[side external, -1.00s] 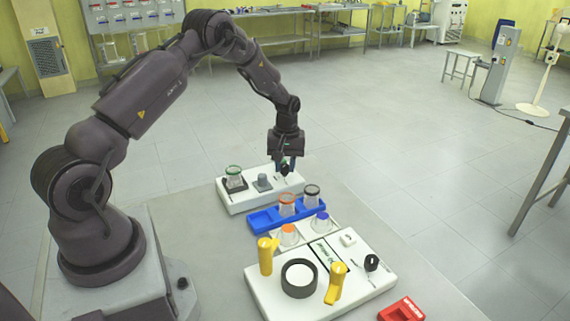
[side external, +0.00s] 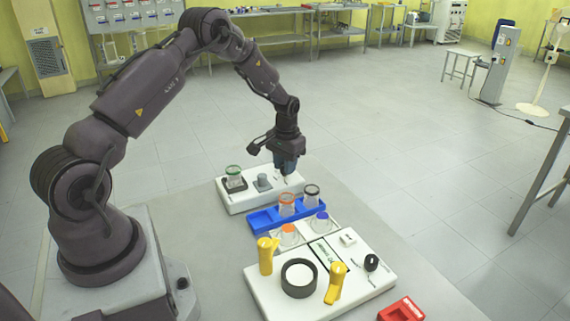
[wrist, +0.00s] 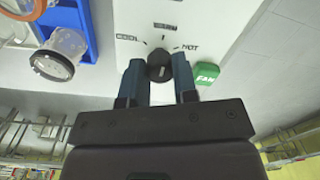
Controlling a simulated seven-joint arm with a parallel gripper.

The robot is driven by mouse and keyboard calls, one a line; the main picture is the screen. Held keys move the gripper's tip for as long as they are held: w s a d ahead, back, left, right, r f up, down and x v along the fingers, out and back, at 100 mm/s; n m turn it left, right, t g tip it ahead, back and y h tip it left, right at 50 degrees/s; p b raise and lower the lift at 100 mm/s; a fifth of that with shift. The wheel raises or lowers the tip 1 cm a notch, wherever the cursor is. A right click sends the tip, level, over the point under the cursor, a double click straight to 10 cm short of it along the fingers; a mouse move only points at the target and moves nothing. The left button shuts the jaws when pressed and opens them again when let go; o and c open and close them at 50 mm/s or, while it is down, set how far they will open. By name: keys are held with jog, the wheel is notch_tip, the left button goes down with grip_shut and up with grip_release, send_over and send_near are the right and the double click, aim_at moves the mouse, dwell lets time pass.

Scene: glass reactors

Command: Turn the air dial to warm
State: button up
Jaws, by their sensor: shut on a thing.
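The black air dial (wrist: 160,66) sits on a white panel (wrist: 205,20) in the wrist view. Labels fan out beyond it: COOL at left, a small one hard to read in the middle, HOT at right. A short pale mark shows on the dial, but its exact heading is hard to tell. My gripper (wrist: 158,62) has its two blue fingers on either side of the dial, shut on it. In the side view my gripper (side external: 285,168) is at the right end of the far white panel (side external: 240,203) and hides the dial.
A green FAN button (wrist: 206,74) is just right of the fingers. A green-rimmed jar (side external: 234,180) and a grey knob (side external: 263,182) stand on the same panel. A blue rack (side external: 262,222) with jars is nearer. A second white panel (side external: 330,300) has yellow handles.

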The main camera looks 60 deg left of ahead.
aim_at(280, 182)
dwell(0.5)
jog(key=o, duration=0.9)
jog(key=shift+o, duration=0.2)
notch_tip(280, 182, up, 13)
jog(key=shift+d, duration=0.25)
jog(key=shift+w, duration=0.1)
jog(key=s+d+r+m+t, duration=0.2)
jog(key=s+d+r+t, duration=0.1)
jog(key=s+d+r, duration=0.5)
jog(key=s+d+r+m+t, duration=0.2)
jog(key=s+d+r, duration=0.6)
jog(key=s+d, duration=0.6)
jog(key=shift+s+d+r+t, duration=0.25)
jog(key=shift+s+r+t, duration=0.15)
jog(key=shift+s, duration=0.35)
